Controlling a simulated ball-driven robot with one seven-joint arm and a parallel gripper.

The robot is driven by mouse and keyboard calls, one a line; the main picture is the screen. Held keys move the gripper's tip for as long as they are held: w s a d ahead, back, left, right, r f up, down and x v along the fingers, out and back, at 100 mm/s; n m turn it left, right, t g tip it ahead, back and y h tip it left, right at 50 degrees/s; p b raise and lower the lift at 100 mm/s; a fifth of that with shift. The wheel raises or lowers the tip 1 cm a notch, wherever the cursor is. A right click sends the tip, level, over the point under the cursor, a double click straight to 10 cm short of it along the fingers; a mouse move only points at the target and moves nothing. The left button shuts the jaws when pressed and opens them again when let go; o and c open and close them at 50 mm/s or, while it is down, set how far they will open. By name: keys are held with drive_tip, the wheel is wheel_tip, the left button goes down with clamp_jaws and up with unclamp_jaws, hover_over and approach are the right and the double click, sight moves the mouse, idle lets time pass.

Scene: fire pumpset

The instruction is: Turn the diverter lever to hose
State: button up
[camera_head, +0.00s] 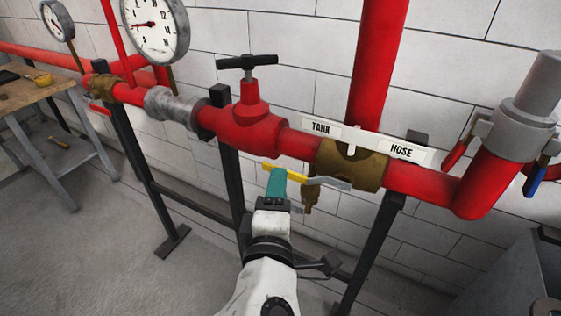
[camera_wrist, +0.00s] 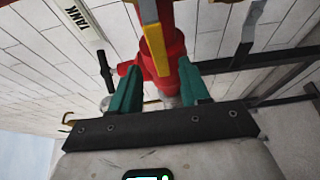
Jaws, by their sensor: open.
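The diverter lever (camera_head: 285,173) has a grey shank and a yellow grip. It reaches left from the brass valve body (camera_head: 352,166), toward the side of the TANK label (camera_head: 321,127). The HOSE label (camera_head: 401,150) is on the right. My gripper (camera_head: 278,180) has teal fingers and is at the yellow grip, partly covering it. In the wrist view, my gripper (camera_wrist: 158,93) is open, with one finger on each side of the yellow grip (camera_wrist: 155,45). The grip's end shows between them in the picture; I cannot tell whether either finger touches it.
A red valve with a black handle (camera_head: 247,62) stands on the pipe to the left. Black stand legs (camera_head: 365,252) hold up the red pipe. A brass drain fitting (camera_head: 309,197) hangs close to the right of my gripper. A wooden table (camera_head: 38,92) is far left.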

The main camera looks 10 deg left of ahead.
drive_tip(key=w, duration=0.7)
clamp_jaws()
idle(0.3)
